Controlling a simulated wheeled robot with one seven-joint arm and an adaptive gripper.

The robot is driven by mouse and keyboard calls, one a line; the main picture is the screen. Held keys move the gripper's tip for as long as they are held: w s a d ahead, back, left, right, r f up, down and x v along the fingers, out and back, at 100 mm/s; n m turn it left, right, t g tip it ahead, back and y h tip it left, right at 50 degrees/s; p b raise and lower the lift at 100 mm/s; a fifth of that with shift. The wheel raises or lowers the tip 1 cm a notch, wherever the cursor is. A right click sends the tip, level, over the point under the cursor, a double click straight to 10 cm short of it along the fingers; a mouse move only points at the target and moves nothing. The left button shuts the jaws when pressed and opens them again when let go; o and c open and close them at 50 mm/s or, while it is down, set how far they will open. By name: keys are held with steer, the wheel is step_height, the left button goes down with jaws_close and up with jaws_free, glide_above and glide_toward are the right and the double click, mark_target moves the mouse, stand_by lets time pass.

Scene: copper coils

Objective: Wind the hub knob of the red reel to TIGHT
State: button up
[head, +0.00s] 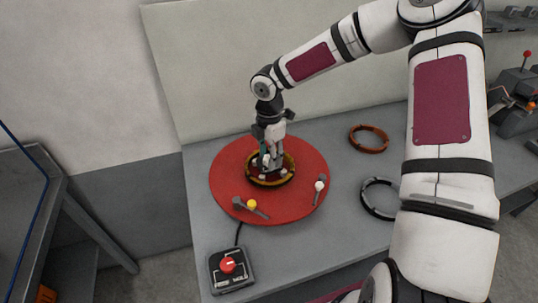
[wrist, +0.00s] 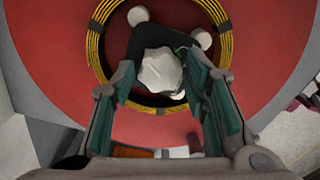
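The red reel (head: 232,163) is a large red disc lying flat on the grey table, with a yellow-brown wire coil (head: 290,173) around its middle. In the wrist view, the coil (wrist: 97,45) rings a dark hub piece (wrist: 142,42) and a pale, lobed hub knob (wrist: 160,73). Pale round pegs sit near the knob. My gripper (head: 270,163) points down over the hub. Its green-padded fingers stand on either side of the knob, with small gaps visible, so it looks open. No TIGHT mark is readable. The knob is mostly hidden in the head view.
A lever with a yellow ball (head: 252,204) and one with a white ball (head: 319,186) sit at the disc's edge. A control box (head: 232,282) with a red knob stands at the front. A copper coil (head: 369,150) and a dark coil (head: 366,204) lie right.

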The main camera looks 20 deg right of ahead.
steer(key=c, duration=0.7)
steer(key=shift+o, duration=0.2)
steer(key=shift+m, duration=0.3)
steer(key=m, duration=0.3)
steer(key=shift+r, duration=0.1)
steer(key=m, duration=0.9)
steer(key=shift+w+b, duration=0.1)
steer(key=shift+b, duration=0.2)
steer(key=m, duration=0.5)
steer(key=shift+m+b, duration=0.3)
steer(key=shift+b, duration=0.05)
